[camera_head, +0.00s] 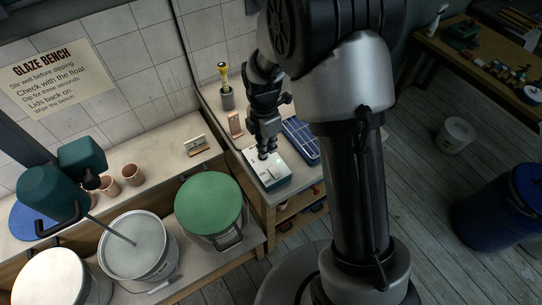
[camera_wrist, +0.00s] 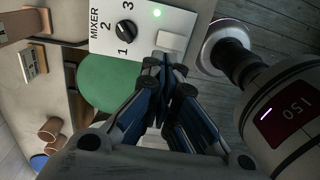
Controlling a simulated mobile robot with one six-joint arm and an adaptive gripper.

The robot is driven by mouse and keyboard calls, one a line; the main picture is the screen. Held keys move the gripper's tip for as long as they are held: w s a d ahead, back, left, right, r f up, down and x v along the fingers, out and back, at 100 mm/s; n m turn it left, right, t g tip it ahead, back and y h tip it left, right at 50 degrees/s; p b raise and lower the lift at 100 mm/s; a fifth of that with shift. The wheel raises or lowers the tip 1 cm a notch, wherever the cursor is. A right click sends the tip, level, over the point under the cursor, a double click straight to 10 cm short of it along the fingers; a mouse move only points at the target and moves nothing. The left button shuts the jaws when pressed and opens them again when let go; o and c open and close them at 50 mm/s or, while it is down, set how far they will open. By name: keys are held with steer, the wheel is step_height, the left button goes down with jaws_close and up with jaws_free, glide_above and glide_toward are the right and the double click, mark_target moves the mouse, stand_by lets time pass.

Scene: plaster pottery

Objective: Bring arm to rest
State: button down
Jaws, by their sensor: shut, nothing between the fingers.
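My gripper (camera_head: 266,154) hangs pointing down from my arm over a white mixer control box (camera_head: 269,178) on the bench. In the wrist view my gripper (camera_wrist: 165,65) has its blue-padded fingers together with nothing between them. Its tips are close to the pale switch (camera_wrist: 171,41) on the box; I cannot tell whether they touch it. The box (camera_wrist: 108,41) carries a black dial (camera_wrist: 125,29) marked 1, 2, 3 and a lit green light (camera_wrist: 156,13).
A blue divided tray (camera_head: 301,140) lies right of the box. A cup with a yellow-handled tool (camera_head: 227,101) stands behind. A green-lidded bucket (camera_head: 208,202) and an open bucket with a mixer shaft (camera_head: 138,246) stand left. A blue barrel (camera_head: 500,215) stands on the floor.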

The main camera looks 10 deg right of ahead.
steer(key=shift+w+a+r+p, duration=0.15)
steer(key=shift+w+r, duration=0.05)
steer(key=shift+r, duration=0.95)
steer(key=shift+w+a+r+p, duration=0.1)
steer(key=shift+w+r+p, duration=0.05)
steer(key=shift+r, duration=1)
